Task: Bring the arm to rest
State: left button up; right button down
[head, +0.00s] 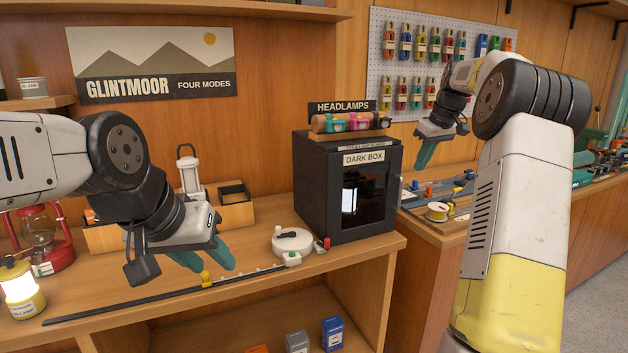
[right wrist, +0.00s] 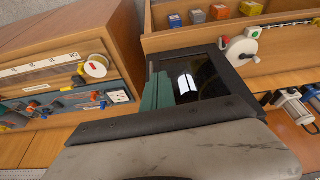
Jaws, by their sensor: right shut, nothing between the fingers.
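My right arm (head: 520,190) rises at the right of the head view and bends over at the top. Its right gripper (head: 424,158) hangs down with teal fingers together and empty, in the air to the right of the dark box. In the right wrist view the fingers (right wrist: 157,92) are pressed together, with the box's dark window behind them. My left gripper (head: 217,266) is over the left counter, its two teal fingers apart and nothing seen between them. The fingers are above a dark rail; whether they touch anything cannot be told.
The dark box (head: 315,195) stands on the left counter (head: 255,285), with headlamps on top. A spool (head: 438,212) and tools lie on the right counter.

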jog(key=s+a+r+m+t, duration=0.1)
jog(key=s+a+r, duration=0.2)
jog(key=s+a, duration=0.5)
jog(key=s+a+r+m, duration=0.1)
jog(key=s+a+r, duration=0.1)
jog(key=s+a, duration=0.6)
jog(key=s+a+f+m, duration=0.1)
jog(key=s+f, duration=0.3)
jog(key=s, duration=0.6)
jog(key=s+a+f+m+t, duration=0.1)
jog(key=s+a+f, duration=0.2)
jog(key=s, duration=0.8)
notch_tip(320, 180, down, 2)
jog(key=shift+y, duration=0.3)
jog(key=shift+s, duration=0.1)
